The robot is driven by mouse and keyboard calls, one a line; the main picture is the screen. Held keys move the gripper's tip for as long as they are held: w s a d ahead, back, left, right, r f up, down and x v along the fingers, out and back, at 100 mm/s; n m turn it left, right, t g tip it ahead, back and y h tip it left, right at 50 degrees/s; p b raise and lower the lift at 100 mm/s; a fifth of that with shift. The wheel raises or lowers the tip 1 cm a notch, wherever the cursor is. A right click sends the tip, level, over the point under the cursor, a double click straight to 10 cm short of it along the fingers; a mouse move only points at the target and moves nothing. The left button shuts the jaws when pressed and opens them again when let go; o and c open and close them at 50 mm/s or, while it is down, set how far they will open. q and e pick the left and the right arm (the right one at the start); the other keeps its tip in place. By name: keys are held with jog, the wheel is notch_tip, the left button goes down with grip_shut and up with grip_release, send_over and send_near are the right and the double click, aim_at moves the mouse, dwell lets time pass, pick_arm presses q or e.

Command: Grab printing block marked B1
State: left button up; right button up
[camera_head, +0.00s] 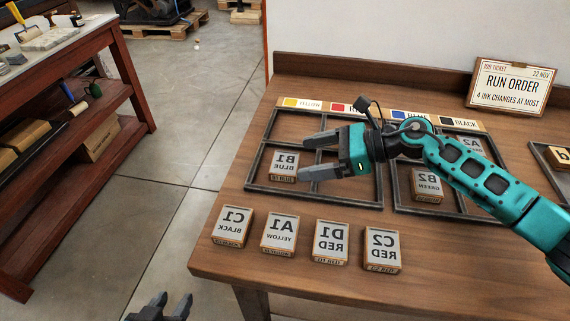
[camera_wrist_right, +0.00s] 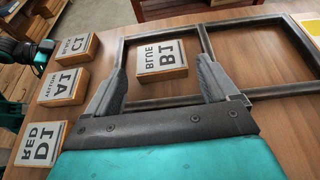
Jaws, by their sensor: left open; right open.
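The block marked B1 BLUE (camera_head: 285,165) sits in the left part of the left dark frame on the wooden table. It also shows in the right wrist view (camera_wrist_right: 161,60), standing between and beyond my fingertips. My right gripper (camera_head: 302,157) is open and empty. Its fingers point left toward the B1 block, and I see a gap between the fingertips and the block. In the wrist view the same gripper (camera_wrist_right: 160,75) has its two fingers spread on either side of B1. My left gripper (camera_head: 172,308) is open and empty at the bottom edge, off the table to the left.
Blocks C1 (camera_head: 232,226), A1 (camera_head: 280,233), D1 (camera_head: 331,242) and C2 (camera_head: 382,248) stand in a row along the front edge. B2 (camera_head: 427,184) and A2 (camera_head: 468,147) lie in the second frame under my right arm. A job ticket (camera_head: 512,86) stands behind.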

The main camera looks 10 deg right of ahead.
aim_at(288, 162)
jog(key=x, duration=0.5)
jog(key=shift+f, duration=0.1)
jog(key=shift+c, duration=0.5)
jog(key=c, duration=0.6)
jog(key=shift+c, duration=0.4)
